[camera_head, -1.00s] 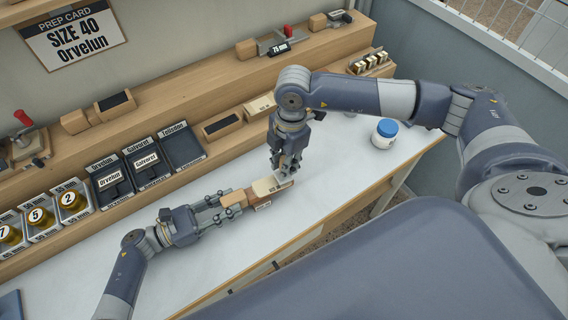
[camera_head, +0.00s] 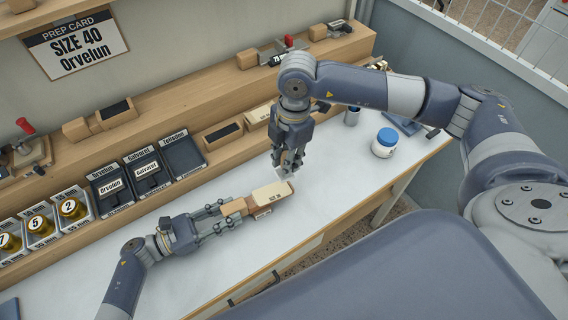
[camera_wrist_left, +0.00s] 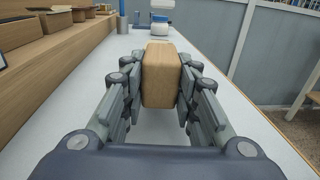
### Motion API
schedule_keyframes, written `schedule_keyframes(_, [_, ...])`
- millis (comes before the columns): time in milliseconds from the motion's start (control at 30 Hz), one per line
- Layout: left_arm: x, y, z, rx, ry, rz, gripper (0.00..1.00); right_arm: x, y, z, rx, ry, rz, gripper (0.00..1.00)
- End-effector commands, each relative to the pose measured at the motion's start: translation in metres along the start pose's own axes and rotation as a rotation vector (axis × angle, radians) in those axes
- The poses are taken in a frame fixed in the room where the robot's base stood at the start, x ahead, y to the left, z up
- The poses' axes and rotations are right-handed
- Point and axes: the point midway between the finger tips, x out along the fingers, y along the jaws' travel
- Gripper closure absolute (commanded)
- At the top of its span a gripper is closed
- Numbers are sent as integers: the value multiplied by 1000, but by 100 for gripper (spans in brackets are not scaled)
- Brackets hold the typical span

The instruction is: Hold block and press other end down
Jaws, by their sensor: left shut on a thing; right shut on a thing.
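My left gripper (camera_head: 222,216) is shut on the near end of a tan wooden block (camera_head: 236,207). In the left wrist view the block (camera_wrist_left: 161,75) sits between both fingers. A cream block piece (camera_head: 272,192) with small dark lettering lies at the far end of the wooden block, over the white table.
A white jar with a blue lid (camera_head: 384,142) stands to the right on the white table (camera_head: 215,275). Labelled dark trays (camera_head: 182,154) and numbered bins (camera_head: 72,207) line the wooden shelf at left. A prep card (camera_head: 76,44) reads "SIZE 40 Orvelun".

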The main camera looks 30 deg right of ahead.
Motion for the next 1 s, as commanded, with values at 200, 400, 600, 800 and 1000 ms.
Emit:
schedule_keyframes(200, [0, 0, 0, 0, 1, 1, 49, 0, 0, 0, 0, 0, 0, 100])
schedule_keyframes(400, [0, 0, 0, 0, 1, 1, 49, 0, 0, 0, 0, 0, 0, 100])
schedule_keyframes(600, [-5, 0, 0, 0, 2, 1, 49, 0, 0, 0, 0, 0, 0, 100])
schedule_keyframes(800, [-37, 1, -1, 0, 4, 3, 49, 0, 0, 0, 0, 0, 0, 100])
schedule_keyframes(1000, [-80, 1, -1, 0, 5, 2, 49, 0, 0, 0, 0, 0, 0, 100])
